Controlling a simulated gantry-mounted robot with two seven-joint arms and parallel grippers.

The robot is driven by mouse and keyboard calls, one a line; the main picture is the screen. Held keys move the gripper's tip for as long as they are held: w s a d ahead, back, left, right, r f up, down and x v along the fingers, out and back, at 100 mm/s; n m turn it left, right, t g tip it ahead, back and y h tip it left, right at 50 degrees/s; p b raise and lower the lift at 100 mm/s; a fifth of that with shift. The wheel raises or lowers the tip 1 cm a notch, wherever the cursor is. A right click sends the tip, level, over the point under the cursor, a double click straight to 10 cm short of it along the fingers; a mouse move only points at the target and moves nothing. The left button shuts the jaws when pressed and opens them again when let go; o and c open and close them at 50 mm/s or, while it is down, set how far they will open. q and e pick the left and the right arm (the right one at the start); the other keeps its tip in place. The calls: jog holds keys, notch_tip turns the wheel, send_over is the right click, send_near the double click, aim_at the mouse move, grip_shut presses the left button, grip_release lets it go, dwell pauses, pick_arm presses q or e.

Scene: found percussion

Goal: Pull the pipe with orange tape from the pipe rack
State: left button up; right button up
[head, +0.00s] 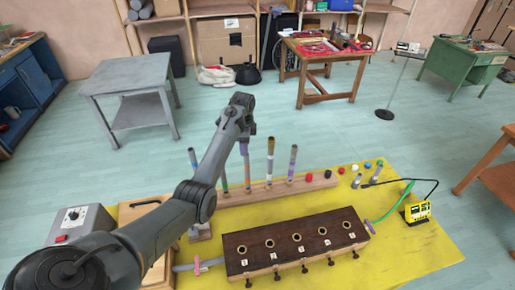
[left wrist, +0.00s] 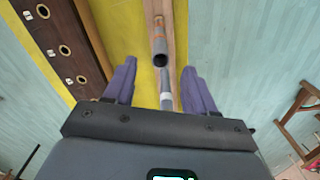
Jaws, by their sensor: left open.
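The pipe with orange tape (left wrist: 159,40) shows in the left wrist view, above my left fingers in the picture, its dark open end visible. Several pipes stand upright in the rack. My right gripper is not in view.
A dark board with numbered holes (head: 283,262) lies in front of the rack on the yellow mat (head: 420,256). A yellow device (head: 417,212) stands right, with a grey box (head: 80,222) left. Small coloured caps sit behind the rack's right end.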

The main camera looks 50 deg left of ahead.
aim_at(246, 158)
pick_arm(q)
jog(key=shift+w+f, duration=0.15)
jog(key=shift+f, duration=0.4)
notch_tip(246, 158, down, 10)
jog(key=shift+r, duration=0.2)
grip_shut()
jog(key=shift+r, duration=0.3)
jog(key=shift+r+p, duration=1.15)
jog(key=shift+p, duration=0.3)
jog(key=shift+r, duration=0.1)
